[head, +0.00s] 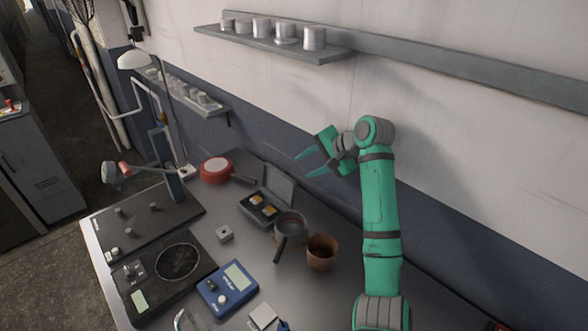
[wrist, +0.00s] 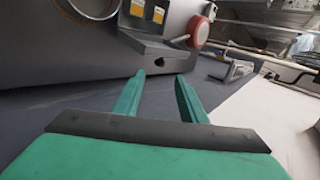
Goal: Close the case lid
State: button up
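The case (head: 249,216) sits on the worktop, a dark box with small yellow-orange items inside. Its lid (head: 281,186) stands open, raised along the wall side. In the wrist view the yellow-orange items (wrist: 158,14) show at the top, past my fingertips. My gripper (head: 303,165) is in the air above the worktop near the wall, to the upper right of the lid in the head view. Its two green fingers are apart, with nothing between them; they also show spread in the wrist view (wrist: 158,78). It appears clear of the lid.
A grey saucepan (head: 290,222) and a brown pot (head: 322,247) stand just right of the case. A red pan (head: 215,168) lies behind it to the left. A blue meter (head: 227,287) is nearer the front. A wall shelf (head: 270,45) holds several tins.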

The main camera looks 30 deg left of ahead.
aim_at(282, 183)
jog(key=x, duration=1)
jog(key=shift+s, duration=0.15)
jog(key=shift+d, duration=0.1)
grip_shut()
jog(key=shift+w+d, duration=0.2)
jog(key=shift+w, duration=0.05)
